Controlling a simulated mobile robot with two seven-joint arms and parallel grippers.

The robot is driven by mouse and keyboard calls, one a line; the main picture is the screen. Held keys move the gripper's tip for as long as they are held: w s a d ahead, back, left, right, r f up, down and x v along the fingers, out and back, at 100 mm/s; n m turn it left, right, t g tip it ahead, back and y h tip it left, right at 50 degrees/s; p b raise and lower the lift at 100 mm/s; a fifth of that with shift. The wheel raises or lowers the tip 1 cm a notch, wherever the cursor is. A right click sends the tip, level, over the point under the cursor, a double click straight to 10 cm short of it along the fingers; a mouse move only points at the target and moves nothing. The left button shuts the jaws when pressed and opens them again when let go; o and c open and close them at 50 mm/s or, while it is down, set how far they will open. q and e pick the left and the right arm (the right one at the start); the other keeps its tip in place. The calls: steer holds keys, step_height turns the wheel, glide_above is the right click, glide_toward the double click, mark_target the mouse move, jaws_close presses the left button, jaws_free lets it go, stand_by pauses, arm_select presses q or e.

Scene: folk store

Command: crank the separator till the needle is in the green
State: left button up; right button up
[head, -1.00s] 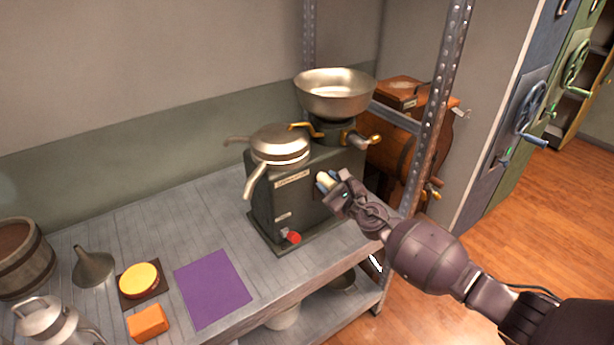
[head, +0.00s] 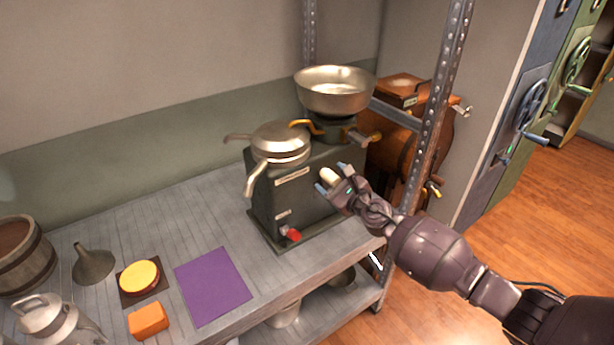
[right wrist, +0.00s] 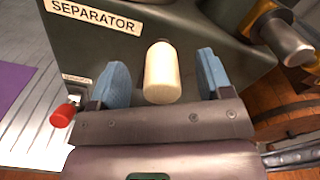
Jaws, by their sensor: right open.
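The separator (head: 275,213) is a dark green-grey box on the shelf, with a metal bowl (head: 334,93) and spouts on top. Its label reads "SEPARATOR" in the right wrist view (right wrist: 96,16). A cream crank handle (head: 328,177) points out from its front; in the right wrist view the handle (right wrist: 163,72) lies between two blue fingertips, with gaps on both sides. My right gripper (head: 334,187) is open around the handle. A red knob (head: 292,235) sits low on the front. No gauge needle can be made out. My left gripper is not in view.
On the grey shelf (head: 205,217) lie a purple mat (head: 213,286), a yellow round (head: 139,276), an orange block (head: 148,320), a funnel (head: 93,263), a barrel (head: 24,257) and a milk can (head: 55,320). A metal post (head: 433,115) rises just beyond my right arm.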

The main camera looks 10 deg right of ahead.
steer(key=shift+p+v, duration=0.4)
steer(key=shift+v, duration=4)
steer(key=shift+w, duration=0.1)
